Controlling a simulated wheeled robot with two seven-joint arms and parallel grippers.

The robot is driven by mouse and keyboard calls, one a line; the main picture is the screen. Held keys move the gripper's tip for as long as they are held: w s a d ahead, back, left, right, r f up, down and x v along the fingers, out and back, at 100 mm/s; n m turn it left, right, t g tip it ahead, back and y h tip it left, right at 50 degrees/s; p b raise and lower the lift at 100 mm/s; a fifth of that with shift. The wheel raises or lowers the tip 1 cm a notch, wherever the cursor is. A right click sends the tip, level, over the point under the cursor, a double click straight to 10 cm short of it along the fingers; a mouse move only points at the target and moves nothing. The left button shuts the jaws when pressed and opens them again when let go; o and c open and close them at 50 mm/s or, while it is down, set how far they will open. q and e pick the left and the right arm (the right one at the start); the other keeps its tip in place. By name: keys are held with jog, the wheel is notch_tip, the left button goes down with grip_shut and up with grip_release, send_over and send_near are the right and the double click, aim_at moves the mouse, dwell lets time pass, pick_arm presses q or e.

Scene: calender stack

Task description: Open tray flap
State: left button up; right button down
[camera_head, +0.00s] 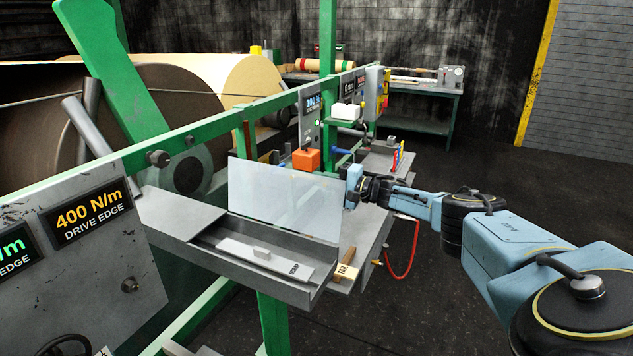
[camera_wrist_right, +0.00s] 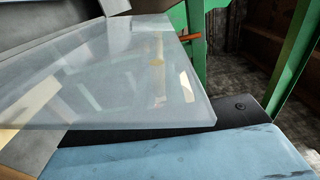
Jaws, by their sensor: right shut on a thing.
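The tray flap (camera_head: 283,200) is a clear, whitish sheet that stands raised, nearly upright, along the back of the grey tray (camera_head: 262,275). It fills much of the right wrist view (camera_wrist_right: 120,75). My right gripper (camera_head: 352,186) is at the flap's upper right corner, its fingers partly hidden behind and beside the sheet; it is shut on the flap. My left gripper is not in view.
A wooden-handled tool (camera_head: 347,266) lies on the grey shelf right of the tray. An orange block (camera_head: 306,160) sits behind the flap. A green rail (camera_head: 215,130) runs above and behind the tray. A red hose (camera_head: 408,262) hangs at the right. Open floor lies beyond it.

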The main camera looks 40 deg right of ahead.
jog(key=shift+d+f, duration=0.1)
jog(key=c, duration=1.5)
grip_release()
jog(key=shift+s, duration=0.1)
jog(key=shift+s+d, duration=0.15)
jog(key=shift+s, duration=0.15)
jog(key=v, duration=1.2)
jog(key=shift+s, duration=0.3)
